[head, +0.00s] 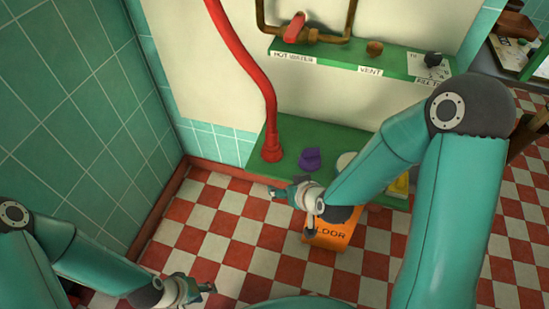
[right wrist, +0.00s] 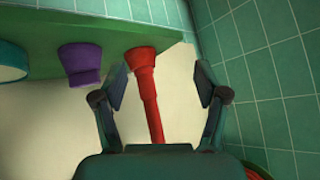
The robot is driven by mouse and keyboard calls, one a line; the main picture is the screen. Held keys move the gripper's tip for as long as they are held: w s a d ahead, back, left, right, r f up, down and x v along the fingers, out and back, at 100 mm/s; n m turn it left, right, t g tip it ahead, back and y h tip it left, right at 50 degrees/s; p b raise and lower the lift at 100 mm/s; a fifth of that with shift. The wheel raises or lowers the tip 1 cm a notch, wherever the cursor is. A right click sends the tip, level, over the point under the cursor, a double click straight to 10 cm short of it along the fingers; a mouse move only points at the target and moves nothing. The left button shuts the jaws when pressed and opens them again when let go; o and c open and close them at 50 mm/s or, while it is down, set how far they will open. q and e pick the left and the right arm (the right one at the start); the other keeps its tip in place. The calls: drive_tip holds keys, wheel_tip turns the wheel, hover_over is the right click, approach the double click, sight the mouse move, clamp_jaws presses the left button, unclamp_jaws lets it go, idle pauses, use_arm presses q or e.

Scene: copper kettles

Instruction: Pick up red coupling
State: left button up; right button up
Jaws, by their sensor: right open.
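The red coupling (head: 271,150) sits at the lower end of a red hose (head: 248,72), on the green ledge. In the right wrist view the coupling (right wrist: 141,62) shows between my open fingers, nearer the left one, with the hose (right wrist: 152,115) running towards me. My right gripper (head: 276,192) is open and empty in front of the ledge, just below the coupling in the head view; its fingers (right wrist: 161,84) do not appear to touch it. My left gripper (head: 207,288) is low at the front left, far from the coupling; its finger opening is unclear.
A purple piece (head: 310,158) stands right of the coupling on the green ledge (head: 290,135). An orange box (head: 328,237) stands on the checkered floor below my right arm. An upper shelf (head: 395,62) carries labels and a red-handled tap (head: 296,27). A tiled wall (head: 70,110) bounds the left.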

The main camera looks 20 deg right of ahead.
sight(274, 136)
drive_tip(key=w+d+r+t+h+b, duration=0.1)
drive_tip(key=w+d+r+t+b, duration=0.2)
drive_tip(key=w+r+t+b, duration=0.25)
drive_tip(key=shift+n+g, duration=0.35)
drive_tip(key=shift+n, duration=0.15)
drive_tip(key=x, duration=0.6)
drive_tip(key=p+x, duration=0.1)
drive_tip(key=x, duration=0.2)
drive_tip(key=shift+w+d+r, duration=0.1)
drive_tip(key=shift+w+r, duration=0.1)
drive_tip(key=shift+r, duration=0.1)
drive_tip(key=shift+d+f+x, duration=0.1)
drive_tip(key=shift+f+x, duration=0.05)
drive_tip(key=shift+x, duration=0.9)
drive_tip(key=shift+d+f+x, duration=0.1)
drive_tip(key=shift+f+x, duration=0.05)
drive_tip(key=shift+x, duration=0.9)
drive_tip(key=shift+d+f+x, duration=0.1)
drive_tip(key=shift+f+x, duration=0.05)
drive_tip(key=shift+x, duration=0.9)
use_arm(q)
wheel_tip(274, 136, down, 7)
drive_tip(key=shift+r, duration=0.2)
use_arm(e)
drive_tip(key=shift+s+a, duration=0.15)
drive_tip(key=shift+c, duration=0.3)
drive_tip(key=shift+r, duration=0.1)
drive_tip(key=c, duration=1.1)
drive_tip(key=shift+r, duration=0.1)
